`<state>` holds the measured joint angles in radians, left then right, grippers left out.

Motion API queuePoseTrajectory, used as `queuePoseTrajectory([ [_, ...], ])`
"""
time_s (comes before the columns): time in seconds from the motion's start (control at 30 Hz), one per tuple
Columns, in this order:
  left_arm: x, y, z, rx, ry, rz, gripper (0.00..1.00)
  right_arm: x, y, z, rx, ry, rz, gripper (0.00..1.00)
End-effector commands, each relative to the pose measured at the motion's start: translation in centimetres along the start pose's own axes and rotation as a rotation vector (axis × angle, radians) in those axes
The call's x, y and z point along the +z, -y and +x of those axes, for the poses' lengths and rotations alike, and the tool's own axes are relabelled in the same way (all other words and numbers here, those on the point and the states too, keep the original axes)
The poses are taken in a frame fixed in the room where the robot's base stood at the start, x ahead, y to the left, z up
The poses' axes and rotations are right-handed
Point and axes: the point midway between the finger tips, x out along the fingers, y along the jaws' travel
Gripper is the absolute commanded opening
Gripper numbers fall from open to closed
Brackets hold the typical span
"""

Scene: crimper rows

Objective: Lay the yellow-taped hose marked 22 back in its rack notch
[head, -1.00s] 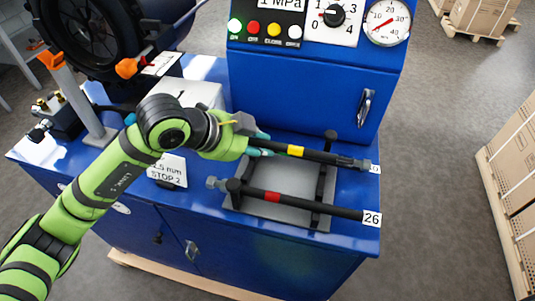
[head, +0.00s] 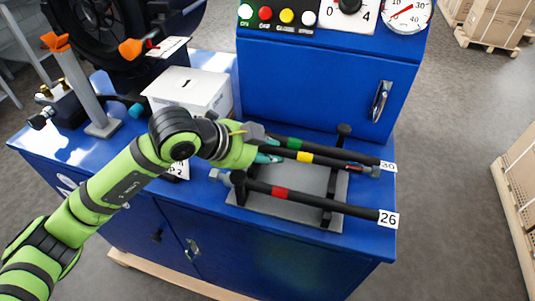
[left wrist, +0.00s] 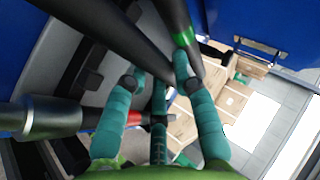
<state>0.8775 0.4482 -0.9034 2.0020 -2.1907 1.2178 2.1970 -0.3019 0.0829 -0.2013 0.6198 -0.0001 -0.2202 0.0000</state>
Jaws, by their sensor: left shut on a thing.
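My left gripper (head: 268,153) is shut on the yellow-taped hose (head: 325,160) near its left end. The hose reaches right across the rack, with a metal fitting at its right end; no 22 label shows. It lies between the green-taped hose (head: 345,153) marked 30, behind, and the red-taped hose (head: 330,204) marked 26, in front. I cannot tell whether it touches the grey rack (head: 270,206) or its notches. My right gripper is not in view.
A white box (head: 190,92) marked 1 stands left of the rack, with a partly hidden card below it. The blue machine cabinet (head: 320,85) rises close behind the hoses. An orange-topped lever post (head: 85,90) stands at the bench's left.

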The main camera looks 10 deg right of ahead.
Motion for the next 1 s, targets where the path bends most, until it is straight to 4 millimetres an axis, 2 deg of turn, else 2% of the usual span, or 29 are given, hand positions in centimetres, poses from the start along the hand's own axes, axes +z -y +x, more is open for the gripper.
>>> queuePoseTrajectory([
  [0.03, 0.38, -2.43, 1.26, 0.057, 0.003, -0.012, 0.0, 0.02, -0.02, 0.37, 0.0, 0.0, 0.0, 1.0],
  [0.47, 0.61, -2.69, 1.45, 0.061, 0.004, -0.015, 0.0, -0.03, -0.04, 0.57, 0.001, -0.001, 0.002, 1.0],
  [0.5, 0.61, -2.68, 1.44, 0.061, 0.004, -0.015, 0.34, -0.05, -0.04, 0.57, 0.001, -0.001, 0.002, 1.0],
  [0.53, 0.61, -2.67, 1.43, 0.061, 0.004, -0.015, 0.46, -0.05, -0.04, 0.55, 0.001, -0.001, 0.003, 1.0],
  [0.57, 0.61, -2.67, 1.43, 0.061, 0.004, -0.015, 0.54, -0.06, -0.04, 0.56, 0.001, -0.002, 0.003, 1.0],
  [1.0, 0.72, -2.83, 1.49, 0.065, 0.007, -0.014, 0.54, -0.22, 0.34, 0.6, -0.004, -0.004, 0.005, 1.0],
])
